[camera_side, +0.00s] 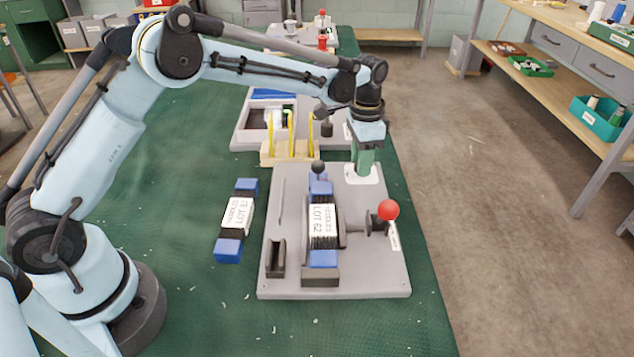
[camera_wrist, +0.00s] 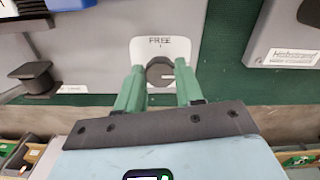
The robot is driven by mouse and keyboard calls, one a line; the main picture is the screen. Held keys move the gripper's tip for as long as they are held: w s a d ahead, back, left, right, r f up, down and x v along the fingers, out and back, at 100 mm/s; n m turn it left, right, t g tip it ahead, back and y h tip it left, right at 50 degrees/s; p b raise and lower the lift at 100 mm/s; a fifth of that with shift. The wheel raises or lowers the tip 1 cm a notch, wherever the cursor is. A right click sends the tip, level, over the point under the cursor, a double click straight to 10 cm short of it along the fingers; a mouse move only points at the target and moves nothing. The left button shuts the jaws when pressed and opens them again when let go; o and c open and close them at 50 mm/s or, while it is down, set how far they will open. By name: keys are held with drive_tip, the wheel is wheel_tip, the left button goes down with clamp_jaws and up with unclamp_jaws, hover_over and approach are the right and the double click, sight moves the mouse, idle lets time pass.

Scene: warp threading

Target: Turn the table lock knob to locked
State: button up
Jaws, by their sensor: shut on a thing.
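The lock knob (camera_wrist: 159,75) is a dark grey round knob on a white plate (camera_wrist: 142,48) in the wrist view. The plate reads FREE above the knob. A thin light line on the knob seems to point right, away from FREE. My gripper (camera_wrist: 160,67) has its green fingers on both sides of the knob, shut on it. In the side view my gripper (camera_side: 364,165) points straight down over the white plate (camera_side: 374,181) at the back right of the grey base (camera_side: 375,270). There the fingers hide the knob.
A red-balled lever (camera_side: 388,210) stands in front of my gripper. A bundle labelled LOT 62 (camera_side: 322,226) sits on the base, and another bundle (camera_side: 237,218) lies on the green mat to the left. A wooden rack with yellow pieces (camera_side: 290,150) is behind.

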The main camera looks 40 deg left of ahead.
drive_tip(key=o, duration=1)
drive_tip(key=shift+o, duration=0.2)
wheel_tip(320, 180, up, 12)
drive_tip(key=shift+r, duration=0.1)
